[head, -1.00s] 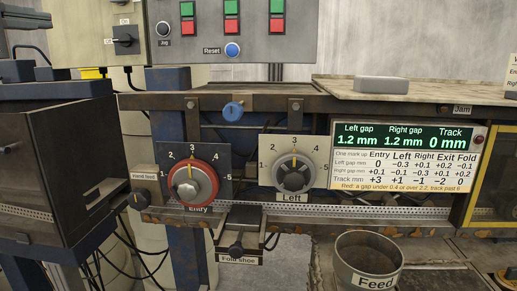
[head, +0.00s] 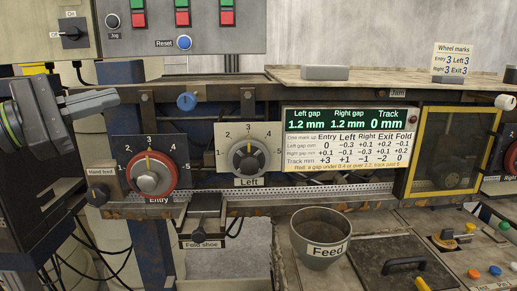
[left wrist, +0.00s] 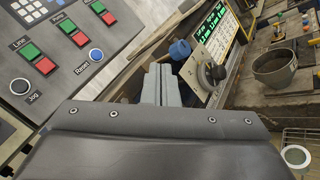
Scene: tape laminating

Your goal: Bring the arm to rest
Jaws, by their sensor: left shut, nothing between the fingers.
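My left gripper (head: 108,100) is at the left of the head view, raised in front of the machine. Its fingers are shut and empty, pointing right, above and left of the Entry dial (head: 150,174), and appear to touch nothing. In the left wrist view the two grey fingers (left wrist: 160,84) lie together, with the Left dial (left wrist: 203,76) beyond them to the right. The Entry dial has a red ring, and its pointer is near 3. The Left dial (head: 249,156) also points near 3. My right gripper is not in view.
The display (head: 345,134) reads left gap 1.2 mm, right gap 1.2 mm, track 0 mm. A wheel marks card (head: 453,63) lists 3 for each wheel. A blue knob (head: 187,101) juts out above the dials. The Feed bucket (head: 319,238) stands below the display.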

